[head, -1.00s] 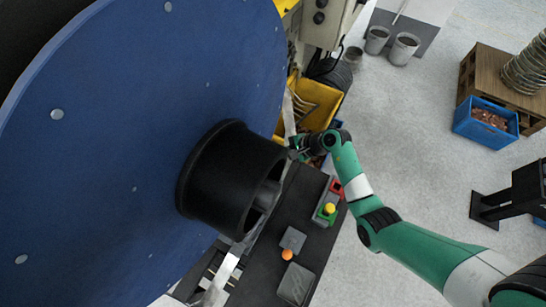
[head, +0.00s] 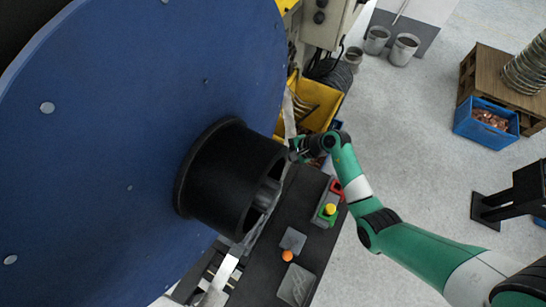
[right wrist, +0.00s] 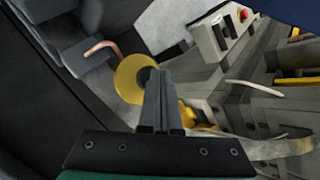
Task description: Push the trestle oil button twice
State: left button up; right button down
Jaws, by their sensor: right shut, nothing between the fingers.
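My right gripper (head: 296,147) is at the end of the green arm, near the far end of the dark trestle (head: 262,278), beside the blue reel. In the right wrist view its fingers (right wrist: 160,75) are together and hold nothing. A round yellow disc (right wrist: 128,80), which looks like the oil button, is right by the fingertips, partly covered by them. I cannot tell whether they touch. A bent copper-coloured tube (right wrist: 101,46) is beside the disc. My left gripper is out of view.
The large blue reel (head: 120,90) with its black hub (head: 215,175) fills the left side. A control box with a yellow button (head: 330,209) and an orange knob (head: 287,255) sit on the trestle. A yellow bin (head: 325,98) stands behind my gripper.

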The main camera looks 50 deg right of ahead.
jog(key=shift+f+b, duration=0.45)
jog(key=shift+f, duration=0.2)
dwell(0.6)
jog(key=shift+r+p, duration=1.3)
jog(key=shift+r, duration=0.05)
notch_tip(320, 180, up, 5)
jog(key=p, duration=0.5)
jog(key=shift+r, duration=0.1)
